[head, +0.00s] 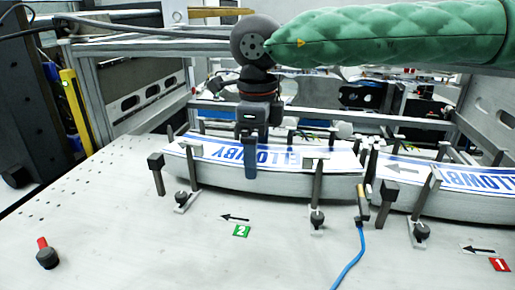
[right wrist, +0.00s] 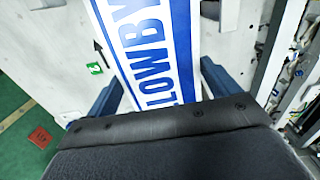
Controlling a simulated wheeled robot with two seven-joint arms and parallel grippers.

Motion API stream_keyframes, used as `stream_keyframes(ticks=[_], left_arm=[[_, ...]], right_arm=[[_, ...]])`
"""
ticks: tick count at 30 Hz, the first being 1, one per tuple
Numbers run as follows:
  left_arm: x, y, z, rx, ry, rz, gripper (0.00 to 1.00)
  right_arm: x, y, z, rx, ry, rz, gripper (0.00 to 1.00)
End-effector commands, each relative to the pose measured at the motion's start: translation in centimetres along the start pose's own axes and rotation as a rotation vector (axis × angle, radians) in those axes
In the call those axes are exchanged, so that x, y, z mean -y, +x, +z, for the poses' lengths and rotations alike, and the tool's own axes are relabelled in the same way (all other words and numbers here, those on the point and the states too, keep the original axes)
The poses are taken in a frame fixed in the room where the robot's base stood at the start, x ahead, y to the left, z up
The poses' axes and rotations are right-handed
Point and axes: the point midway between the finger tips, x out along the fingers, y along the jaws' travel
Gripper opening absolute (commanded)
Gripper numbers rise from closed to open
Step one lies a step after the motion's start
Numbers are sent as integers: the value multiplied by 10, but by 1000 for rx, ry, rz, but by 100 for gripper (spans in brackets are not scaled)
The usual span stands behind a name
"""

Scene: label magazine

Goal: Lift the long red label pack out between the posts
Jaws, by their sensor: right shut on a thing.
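A long, slightly curved label pack (head: 320,157), white with blue lettering, lies between upright grey posts (head: 317,182) at the spot marked 2. I see no red pack; the printing is blue. My right gripper (head: 250,160) comes down from above, shut across this pack left of its middle, one finger in front of its near side. In the right wrist view the blue fingers (right wrist: 160,90) flank the pack (right wrist: 150,45). The pack looks level between the posts; I cannot tell whether it is clear of the table. My left gripper is not in view.
A second blue-and-white pack (head: 470,183) stands to the right, near the red 1 marker (head: 500,264). A sensor with a blue cable (head: 348,268) sits between the packs. A red-topped knob (head: 47,255) is at front left. The front of the table (head: 130,235) is mostly free.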

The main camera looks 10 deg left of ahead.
Motion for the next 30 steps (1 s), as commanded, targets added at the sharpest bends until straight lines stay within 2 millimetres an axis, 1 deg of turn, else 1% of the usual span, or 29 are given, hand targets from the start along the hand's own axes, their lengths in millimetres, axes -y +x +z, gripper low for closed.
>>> stream_keyframes(ticks=[2, 30], left_arm=[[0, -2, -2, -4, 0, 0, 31], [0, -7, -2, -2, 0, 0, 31]], right_arm=[[0, -2, 0, 1, 0, -1, 45], [0, -36, 0, 1, 1, -1, 45]])
